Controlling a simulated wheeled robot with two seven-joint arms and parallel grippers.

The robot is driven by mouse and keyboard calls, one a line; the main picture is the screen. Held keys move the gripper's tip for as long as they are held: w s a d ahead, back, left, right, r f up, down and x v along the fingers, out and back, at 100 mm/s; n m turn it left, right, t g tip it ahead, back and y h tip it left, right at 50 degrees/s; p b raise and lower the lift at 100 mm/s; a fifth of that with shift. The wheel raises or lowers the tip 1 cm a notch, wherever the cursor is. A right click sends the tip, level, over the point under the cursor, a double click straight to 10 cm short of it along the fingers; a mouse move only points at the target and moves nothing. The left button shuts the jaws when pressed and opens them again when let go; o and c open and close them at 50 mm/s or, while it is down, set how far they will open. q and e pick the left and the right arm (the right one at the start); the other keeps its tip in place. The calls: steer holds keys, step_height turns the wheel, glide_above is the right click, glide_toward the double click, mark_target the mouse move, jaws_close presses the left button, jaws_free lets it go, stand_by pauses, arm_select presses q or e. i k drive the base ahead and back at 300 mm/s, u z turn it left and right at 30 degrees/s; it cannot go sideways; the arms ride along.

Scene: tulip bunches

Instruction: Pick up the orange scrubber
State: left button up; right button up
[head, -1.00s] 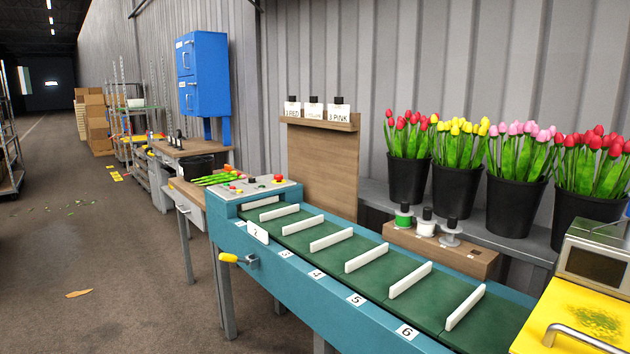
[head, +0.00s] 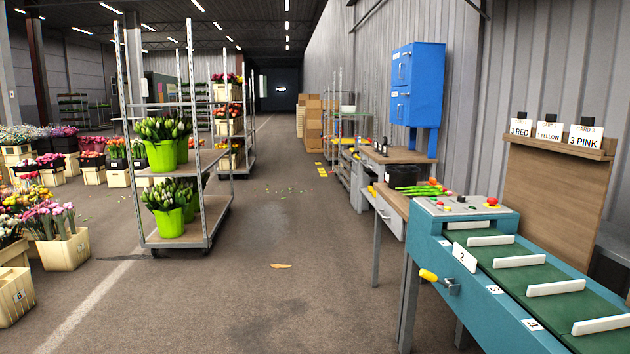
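I cannot make out an orange scrubber in the head view. Small items stand on the far workbench (head: 396,156) below the blue cabinet (head: 417,85), too small to tell apart. Neither of my grippers shows in the head view.
The teal conveyor (head: 490,262) with white dividers is at the right, beside a wooden table (head: 391,199) with tulip stems (head: 425,189). A trolley (head: 180,244) with green tulip buckets stands left. Crates (head: 62,249) of flowers are far left.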

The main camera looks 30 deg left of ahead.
mark_target(432, 182)
steer(key=u, duration=1.3)
steer(key=i, duration=2.5)
steer(key=u, duration=0.25)
steer(key=i, duration=2.65)
steer(key=z, duration=0.95)
